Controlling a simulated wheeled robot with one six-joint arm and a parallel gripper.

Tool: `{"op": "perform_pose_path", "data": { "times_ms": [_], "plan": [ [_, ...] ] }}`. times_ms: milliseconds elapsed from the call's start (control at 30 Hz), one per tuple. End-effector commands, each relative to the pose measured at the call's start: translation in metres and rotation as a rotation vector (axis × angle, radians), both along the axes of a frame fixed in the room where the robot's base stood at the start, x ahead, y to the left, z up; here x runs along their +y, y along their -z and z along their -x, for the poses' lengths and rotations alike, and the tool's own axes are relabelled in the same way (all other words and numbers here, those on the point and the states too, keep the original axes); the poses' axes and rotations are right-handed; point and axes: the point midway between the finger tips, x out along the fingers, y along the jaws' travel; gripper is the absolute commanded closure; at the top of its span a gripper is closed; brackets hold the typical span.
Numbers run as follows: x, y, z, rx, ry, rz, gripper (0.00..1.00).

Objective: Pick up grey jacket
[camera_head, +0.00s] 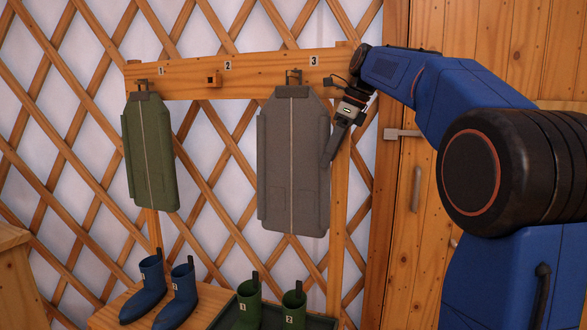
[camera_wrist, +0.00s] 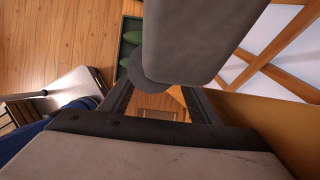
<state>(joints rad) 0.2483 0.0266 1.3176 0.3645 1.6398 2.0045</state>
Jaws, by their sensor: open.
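The grey jacket (camera_head: 293,165) hangs upright from peg 3 of the wooden rail (camera_head: 245,75). A dark loop at its top is on the peg. My gripper (camera_head: 331,155) is at the jacket's upper right side, pointing down, with its fingers beside or overlapping the jacket's right edge. In the wrist view my gripper (camera_wrist: 160,98) is open, and the grey jacket (camera_wrist: 195,35) fills the top middle, close to the fingers. I cannot tell whether they touch.
A green jacket (camera_head: 150,150) hangs on peg 1; peg 2 (camera_head: 213,79) is empty. Blue boots (camera_head: 152,288) stand on a wooden bench and green boots (camera_head: 294,305) in a dark tray below. A wooden door (camera_head: 480,70) is at right; the lattice wall is behind.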

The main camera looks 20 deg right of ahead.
Motion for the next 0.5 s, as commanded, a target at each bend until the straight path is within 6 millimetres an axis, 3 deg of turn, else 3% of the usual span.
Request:
{"op": "perform_pose_path", "data": {
  "times_ms": [33,133,367,500],
  "plan": [
    [0.007,0.0,-0.004,0.0,-0.002,0.0,0.44],
    [0.007,0.01,-0.005,0.002,0.001,0.0,0.44],
    [0.007,0.011,-0.005,0.0,0.001,0.0,0.44],
    [0.007,0.011,-0.005,0.0,0.001,0.0,0.77]
  ]
}}
